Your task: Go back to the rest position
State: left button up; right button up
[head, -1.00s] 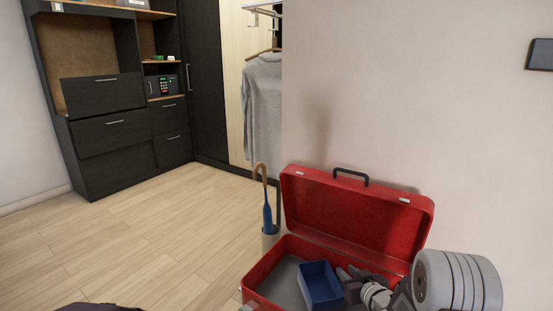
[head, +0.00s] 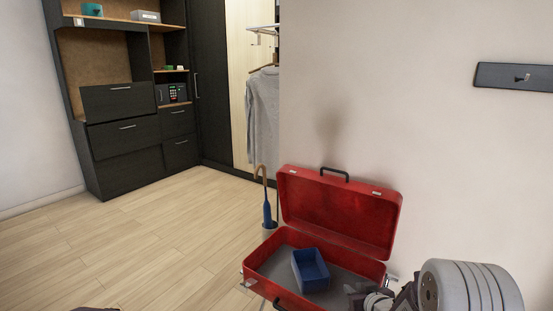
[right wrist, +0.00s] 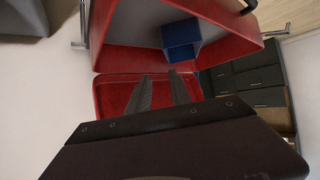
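My right gripper (head: 358,292) is at the near right edge of the open red suitcase (head: 340,215), partly cut off by the frame's bottom. In the right wrist view its two fingers (right wrist: 160,78) stand apart with nothing between them, so it is open. A blue open box (head: 311,270) sits on the suitcase's grey floor, apart from the gripper. The box also shows in the right wrist view (right wrist: 181,40). My left gripper is not in view; only a small dark piece shows at the head view's bottom left.
An umbrella with a curved handle (head: 266,213) stands in a holder behind the suitcase. A dark cabinet (head: 125,135) with a safe (head: 172,93) is at the back left. A grey garment (head: 262,115) hangs in the wardrobe. The wooden floor (head: 150,240) at left is clear.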

jog(key=s+a+f+m+g+h, duration=0.15)
jog(key=s+g, duration=0.25)
jog(key=s, duration=0.7)
jog(key=s+a+f+g, duration=0.1)
jog(key=s+a+g, duration=0.3)
jog(key=s, duration=0.7)
pick_arm(q)
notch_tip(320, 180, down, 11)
jog(key=b, duration=1.1)
pick_arm(e)
jog(key=s+f+g, duration=0.2)
jog(key=s+f, duration=0.2)
jog(key=f, duration=0.8)
pick_arm(q)
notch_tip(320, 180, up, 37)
jog(key=p, duration=3.7)
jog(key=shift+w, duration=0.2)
pick_arm(e)
notch_tip(320, 180, up, 37)
jog(key=shift+w+r, duration=0.2)
jog(key=shift+w, duration=0.05)
jog(key=shift+d+y, duration=0.1)
jog(key=shift+y, duration=0.15)
